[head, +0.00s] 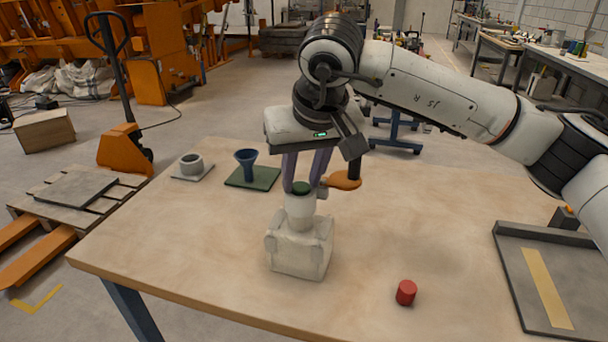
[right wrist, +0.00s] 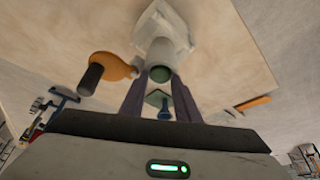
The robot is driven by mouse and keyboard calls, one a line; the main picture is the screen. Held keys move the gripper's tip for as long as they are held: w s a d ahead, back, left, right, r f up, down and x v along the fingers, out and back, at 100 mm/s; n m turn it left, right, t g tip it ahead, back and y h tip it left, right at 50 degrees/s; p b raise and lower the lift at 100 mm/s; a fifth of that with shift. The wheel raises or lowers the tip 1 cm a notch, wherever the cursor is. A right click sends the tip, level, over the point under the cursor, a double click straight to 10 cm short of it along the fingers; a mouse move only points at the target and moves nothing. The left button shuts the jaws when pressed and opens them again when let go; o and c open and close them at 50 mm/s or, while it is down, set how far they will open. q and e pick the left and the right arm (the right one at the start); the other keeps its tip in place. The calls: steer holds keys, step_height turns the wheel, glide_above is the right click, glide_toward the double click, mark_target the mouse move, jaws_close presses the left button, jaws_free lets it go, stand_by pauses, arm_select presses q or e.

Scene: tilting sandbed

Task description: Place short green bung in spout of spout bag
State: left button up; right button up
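The white spout bag (head: 298,255) stands upright on the wooden table, its spout (head: 300,212) pointing up. The short green bung (head: 302,187) is at the spout's mouth; its green top also shows in the right wrist view (right wrist: 160,74). How deep it sits cannot be told. My right gripper (head: 302,186) points down from above, its two purple fingers on either side of the bung and seemingly shut on it. The fingers show on both sides of the bung in the right wrist view (right wrist: 160,80). My left gripper is not in view.
An orange piece (head: 342,182) with a dark upright knob is right of the spout. A red bung (head: 406,292) stands at front right. A grey tray (head: 510,282) lies right.

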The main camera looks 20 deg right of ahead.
steer(key=shift+o, duration=1)
steer(key=shift+s+f, duration=0.25)
steer(key=shift+f, duration=0.7)
steer(key=shift+d, duration=0.1)
steer(key=shift+r, duration=0.25)
steer(key=w+p+v, duration=0.1)
steer(key=v, duration=1.1)
steer(key=shift+r, duration=0.6)
